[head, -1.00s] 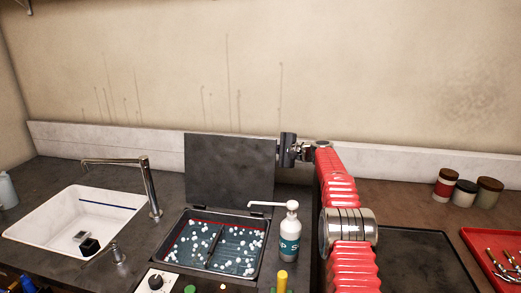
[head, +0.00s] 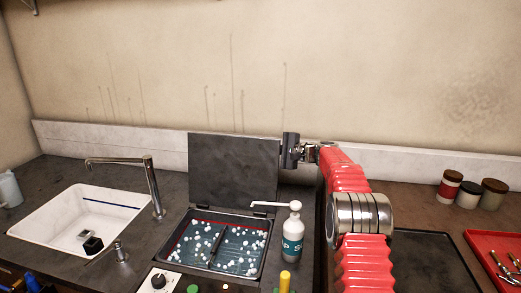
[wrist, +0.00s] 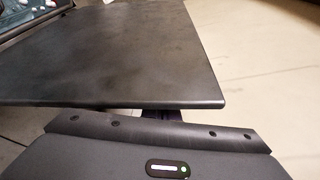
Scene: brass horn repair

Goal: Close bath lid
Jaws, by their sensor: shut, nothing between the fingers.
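The bath (head: 183,262) is a dark basin set in the counter, with bluish liquid and many white floating balls. Its dark grey lid (head: 233,170) stands open and upright at the bath's back edge. My gripper (head: 289,150) is just right of the lid's upper right edge. In the wrist view the lid (wrist: 120,55) fills the upper left, and the dark gripper body lies below its near edge. The fingertips are mostly hidden there, and I cannot tell whether they touch the lid. My gripper is shut and empty.
A sink (head: 75,222) with a tall faucet (head: 152,185) is on the left. Jars (head: 468,194), a dark tray (head: 435,262) and a red tray (head: 500,240) are on the right.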

